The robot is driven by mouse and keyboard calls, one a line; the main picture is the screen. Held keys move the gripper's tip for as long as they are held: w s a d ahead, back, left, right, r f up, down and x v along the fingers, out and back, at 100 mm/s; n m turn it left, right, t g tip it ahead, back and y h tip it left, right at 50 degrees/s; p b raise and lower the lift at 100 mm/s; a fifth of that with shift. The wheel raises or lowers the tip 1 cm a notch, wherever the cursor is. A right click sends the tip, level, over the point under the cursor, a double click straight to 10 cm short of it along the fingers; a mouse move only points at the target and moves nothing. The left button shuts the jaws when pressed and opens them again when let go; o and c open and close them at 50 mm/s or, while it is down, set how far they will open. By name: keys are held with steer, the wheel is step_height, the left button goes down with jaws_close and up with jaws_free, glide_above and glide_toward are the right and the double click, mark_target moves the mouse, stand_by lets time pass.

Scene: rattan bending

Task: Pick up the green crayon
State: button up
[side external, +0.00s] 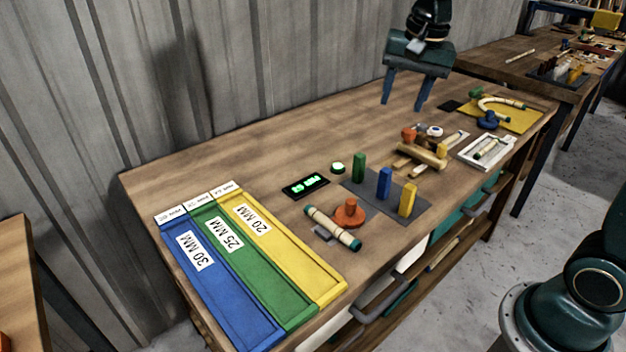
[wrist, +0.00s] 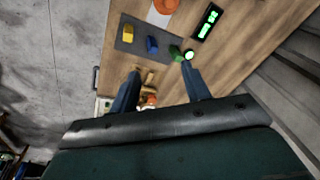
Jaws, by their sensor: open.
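The green crayon (side external: 359,168) is a short green block standing upright on a dark grey mat (side external: 405,216), in line with a blue one (side external: 384,183) and a yellow one (side external: 408,200). The green crayon also shows in the wrist view (wrist: 175,53), just beyond the fingertips and nearer the right finger. My gripper (side external: 402,107) is open and empty, raised above the back of the bench, to the right of the crayon in the side view. Its two fingers also show in the wrist view (wrist: 160,72).
A round green-lit button (side external: 338,168) and a black display (side external: 305,186) are beside the green crayon. An orange knob piece (side external: 350,212) and a rattan roll (side external: 332,228) lie in front. A wooden jig (side external: 421,155) stands to the right. The bench behind is clear.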

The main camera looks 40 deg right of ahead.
steer(key=w+d+f+m+g, duration=0.1)
steer(key=w+d+f+m, duration=0.25)
steer(key=w, duration=0.35)
steer(key=m+g, duration=0.1)
steer(key=m, duration=0.3)
glide_above(360, 155)
step_height(360, 155, down, 8)
steer(key=shift+r, duration=0.25)
steer(key=shift+d+f, duration=0.1)
steer(key=shift+f, duration=0.05)
steer(key=shift+f, duration=4.15)
steer(key=shift+f, duration=2.6)
